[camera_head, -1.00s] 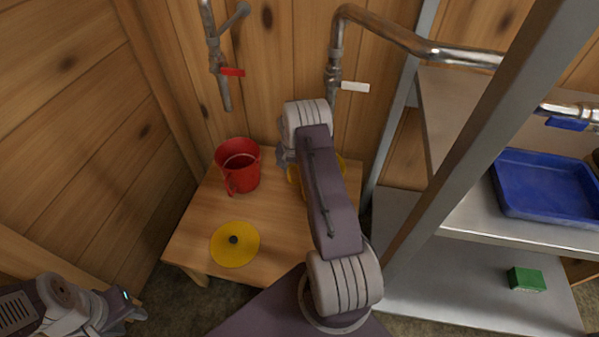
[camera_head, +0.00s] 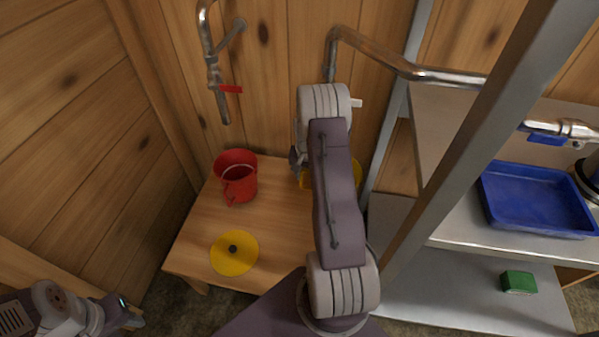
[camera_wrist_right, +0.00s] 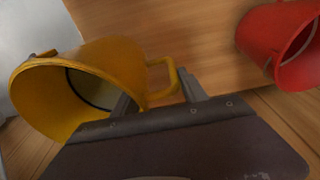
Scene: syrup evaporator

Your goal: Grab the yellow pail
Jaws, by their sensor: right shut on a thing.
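The yellow pail (camera_head: 357,171) is at the back right of the small wooden table in the head view, mostly hidden behind my right arm. In the right wrist view the yellow pail (camera_wrist_right: 112,62) shows large and tilted, its open mouth towards the lower left. My right gripper (camera_wrist_right: 157,93) has its fingers on either side of the pail's handle (camera_wrist_right: 171,76) and is shut on it. The head view hides these fingertips. Whether the pail touches the table I cannot tell. My left gripper (camera_head: 125,313) is at the lower left, away from the table; its jaws are unclear.
A red pail (camera_head: 238,182) and a yellow disc (camera_head: 234,254) sit on the wooden table (camera_head: 275,225). A metal shelf (camera_head: 450,232) stands at the right with a blue tray (camera_head: 535,203) and a green block (camera_head: 518,282). Pipes with valves run along the wall behind.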

